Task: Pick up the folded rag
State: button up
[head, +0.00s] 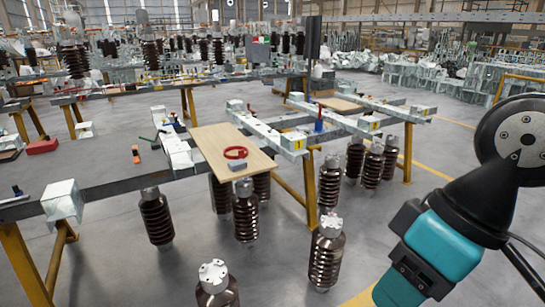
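I cannot make out a folded rag with certainty. A flat red item (42,146) lies on the grey steel bench top at the left; it is too small to tell whether it is cloth. A red ring-shaped item (236,153) lies on the wooden board (224,137), with a small pale item (238,165) at its near side. My arm, black and teal, fills the right edge, in front of and apart from the benches. My gripper's fingertips do not show.
Yellow-legged steel frames (310,190) carry the beams and board. Brown ribbed insulators (326,255) stand on the floor in front and beneath. An orange tool (136,154) lies on the left bench. Bare grey floor shows at the lower left and right of the frames.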

aim_at(236, 165)
jog(key=z, duration=0.25)
jog(key=i, duration=1.8)
jog(key=u, duration=1)
jog(key=i, duration=0.35)
jog(key=u, duration=0.15)
